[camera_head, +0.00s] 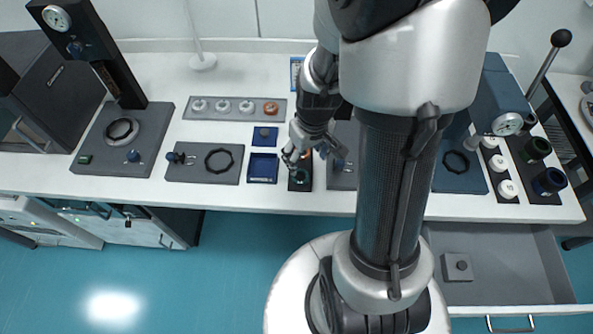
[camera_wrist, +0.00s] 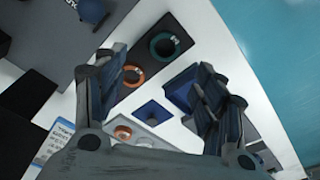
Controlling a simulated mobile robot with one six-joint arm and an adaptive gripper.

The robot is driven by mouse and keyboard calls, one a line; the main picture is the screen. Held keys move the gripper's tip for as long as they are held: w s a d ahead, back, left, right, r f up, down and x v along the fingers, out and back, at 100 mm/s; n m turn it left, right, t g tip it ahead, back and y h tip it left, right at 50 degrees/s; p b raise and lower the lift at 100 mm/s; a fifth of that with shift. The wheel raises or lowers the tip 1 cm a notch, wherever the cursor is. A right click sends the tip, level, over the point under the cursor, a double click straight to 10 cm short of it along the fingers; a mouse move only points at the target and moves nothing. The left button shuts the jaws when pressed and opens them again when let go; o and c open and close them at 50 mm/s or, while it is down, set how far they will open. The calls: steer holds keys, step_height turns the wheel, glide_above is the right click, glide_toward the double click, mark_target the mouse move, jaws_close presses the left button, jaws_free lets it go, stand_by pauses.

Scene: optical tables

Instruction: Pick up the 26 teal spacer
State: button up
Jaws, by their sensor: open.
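The teal spacer, a dark green ring with a small white mark (camera_wrist: 166,46), lies on a black holder plate (camera_wrist: 170,25) in the wrist view. An orange ring (camera_wrist: 134,78) lies on the same plate, close to the left finger. In the head view the teal spacer (camera_head: 299,178) shows at the near end of the plate, just below my gripper (camera_head: 296,158). My gripper is open and empty, its fingers apart in the wrist view (camera_wrist: 160,78). The spacer appears beyond the fingertips, not between them. My gripper partly hides the plate in the head view.
A blue tray (camera_head: 263,180) and a small blue block (camera_head: 265,128) stand left of the plate. A grey strip (camera_head: 230,116) holds white rings and an orange one. A grey fixture plate (camera_head: 344,178) lies close on the right. An open drawer (camera_head: 500,243) juts out below right.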

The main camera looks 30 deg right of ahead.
steer(key=b, duration=0.1)
glide_above(300, 176)
steer(key=f, duration=0.2)
steer(key=d+f, duration=0.1)
steer(key=f, duration=0.1)
steer(key=shift+s+f, duration=0.1)
steer(key=shift+s, duration=0.25)
steer(key=f+b, duration=0.1)
steer(key=f, duration=0.2)
steer(key=a+f+b, duration=0.1)
steer(key=f, duration=0.1)
steer(key=shift+w+f+b, duration=0.1)
steer(key=shift+w+b, duration=0.1)
steer(key=shift+b, duration=0.15)
steer(key=shift+c, duration=0.6)
steer(key=c, duration=0.9)
